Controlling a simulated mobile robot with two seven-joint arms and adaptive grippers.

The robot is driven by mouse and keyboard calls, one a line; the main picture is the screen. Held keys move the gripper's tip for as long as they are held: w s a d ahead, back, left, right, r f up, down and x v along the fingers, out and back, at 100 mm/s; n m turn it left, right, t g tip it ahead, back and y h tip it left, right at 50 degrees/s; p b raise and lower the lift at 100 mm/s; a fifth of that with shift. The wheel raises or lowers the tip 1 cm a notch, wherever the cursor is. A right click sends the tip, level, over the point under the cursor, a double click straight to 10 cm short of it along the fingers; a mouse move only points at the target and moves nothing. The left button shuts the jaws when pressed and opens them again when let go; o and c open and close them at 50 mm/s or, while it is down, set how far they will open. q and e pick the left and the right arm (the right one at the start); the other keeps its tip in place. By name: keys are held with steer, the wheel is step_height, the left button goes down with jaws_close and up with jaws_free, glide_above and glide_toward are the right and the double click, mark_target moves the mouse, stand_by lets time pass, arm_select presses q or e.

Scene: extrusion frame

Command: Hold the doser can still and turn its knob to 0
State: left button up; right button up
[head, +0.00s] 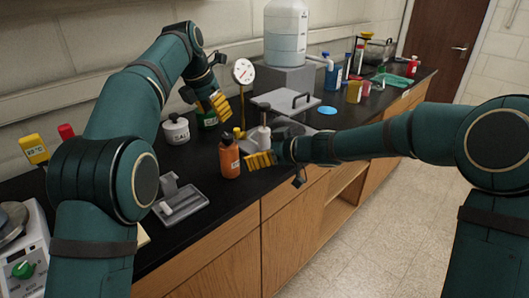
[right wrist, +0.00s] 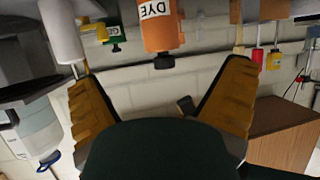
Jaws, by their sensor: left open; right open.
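No dial reading or 0 mark is legible on any can, so I cannot tell for sure which is the doser can. A small green can (head: 208,119) with a label stands just below my left gripper (head: 221,104), which is open with its yellow fingers pointing down. The green can also shows upside down in the right wrist view (right wrist: 117,34), with a dark knob.
A dial gauge (head: 243,71) stands behind. A grey stand with a large clear container (head: 286,38) rises at the back. A grey tray (head: 182,204) lies near the front edge, and a scale (head: 22,255) is at the left. Black bench top is clear between tray and orange bottle.

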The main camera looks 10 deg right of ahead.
mark_target(236, 152)
steer(key=x, duration=1.2)
steer(key=shift+w+a+f, duration=0.1)
steer(key=shift+f, duration=0.1)
steer(key=shift+c, duration=0.2)
